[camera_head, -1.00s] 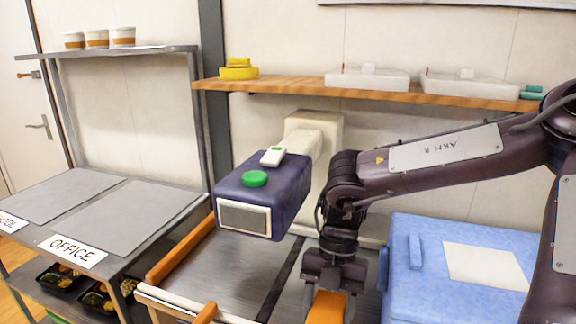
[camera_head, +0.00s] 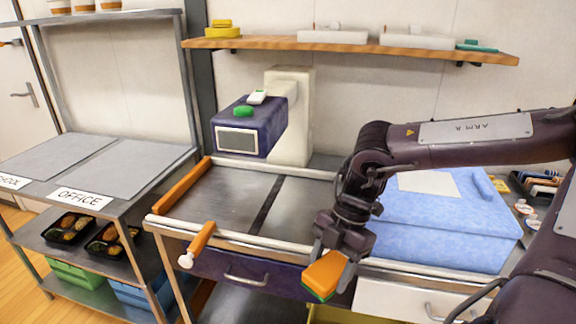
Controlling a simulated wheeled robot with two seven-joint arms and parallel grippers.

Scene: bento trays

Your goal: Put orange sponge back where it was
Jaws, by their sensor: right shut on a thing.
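The orange sponge (camera_head: 323,274) has a green underside and hangs tilted in front of the counter's front edge. My right gripper (camera_head: 335,258) is shut on it, reaching in from the right with the wrist pointing down. The sponge is apart from the metal counter top (camera_head: 217,198) and sits above a yellow thing low in the picture, which is mostly cut off. My left gripper does not show.
A purple machine with a green button (camera_head: 243,111) stands behind the counter. A blue cooler (camera_head: 440,232) is right of my gripper. An orange-handled tool (camera_head: 201,237) sticks out at the front left. Drawers with handles (camera_head: 246,280) lie below. A wooden shelf (camera_head: 350,47) runs above.

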